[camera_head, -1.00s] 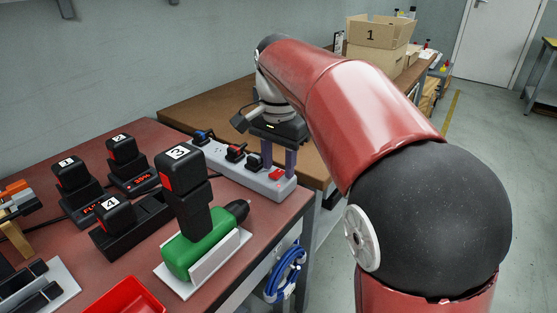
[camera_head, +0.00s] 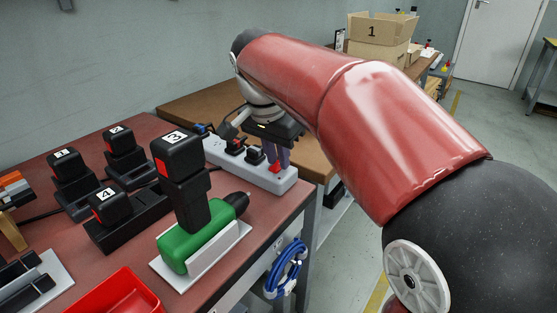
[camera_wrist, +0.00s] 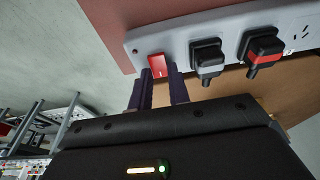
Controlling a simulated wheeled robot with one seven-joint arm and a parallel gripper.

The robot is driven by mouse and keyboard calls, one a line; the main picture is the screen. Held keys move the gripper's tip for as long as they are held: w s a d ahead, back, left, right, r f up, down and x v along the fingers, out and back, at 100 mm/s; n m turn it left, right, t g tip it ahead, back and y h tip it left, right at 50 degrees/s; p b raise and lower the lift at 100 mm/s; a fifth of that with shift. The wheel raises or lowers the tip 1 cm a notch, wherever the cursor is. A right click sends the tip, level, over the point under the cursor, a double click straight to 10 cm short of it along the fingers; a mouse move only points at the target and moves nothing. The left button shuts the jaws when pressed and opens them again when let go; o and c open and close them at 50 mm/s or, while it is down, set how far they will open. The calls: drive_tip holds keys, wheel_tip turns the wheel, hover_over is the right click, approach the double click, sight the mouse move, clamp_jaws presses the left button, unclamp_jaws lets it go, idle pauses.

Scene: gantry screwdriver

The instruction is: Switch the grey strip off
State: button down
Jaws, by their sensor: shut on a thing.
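The grey power strip (camera_head: 284,181) lies near the right edge of the red-topped table, with several plugs in it. Its red switch (camera_wrist: 157,65) is at the near end in the head view and at the left end in the wrist view. My gripper (camera_wrist: 160,72) reaches down to this end, its two purple fingers close together on either side of the switch. It is shut on the red switch. In the head view my gripper (camera_head: 279,165) partly hides the switch. I cannot tell the rocker's on or off position.
Black plugs (camera_wrist: 208,60) stand on the strip beside the switch. A green drill (camera_head: 195,241) with battery 3 (camera_head: 180,160) stands in front of the strip. Other numbered batteries and a red tray (camera_head: 118,296) are to the left. Blue cable (camera_head: 286,268) hangs off the table side.

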idle(0.3)
drive_tip(key=c, duration=1.3)
unclamp_jaws()
drive_tip(key=p+v, duration=0.1)
drive_tip(key=v, duration=0.7)
drive_tip(key=shift+f, duration=0.1)
drive_tip(key=s+d+f+n+t+y, duration=0.1)
drive_tip(key=s+d+f+n+y, duration=0.2)
drive_tip(key=s+d, duration=0.55)
drive_tip(key=s+d+f+n, duration=0.1)
drive_tip(key=s+d+f, duration=0.1)
drive_tip(key=s+f, duration=0.1)
drive_tip(key=s+d+f+n+t, duration=0.1)
drive_tip(key=s+d+f+n, duration=0.1)
drive_tip(key=s+f, duration=0.2)
drive_tip(key=s+d+f+n+t+h, duration=0.1)
drive_tip(key=s+d+f, duration=0.1)
drive_tip(key=f, duration=0.5)
drive_tip(key=shift+s+d+n, duration=0.2)
drive_tip(key=shift+s+n, duration=0.1)
drive_tip(key=shift+s, duration=0.35)
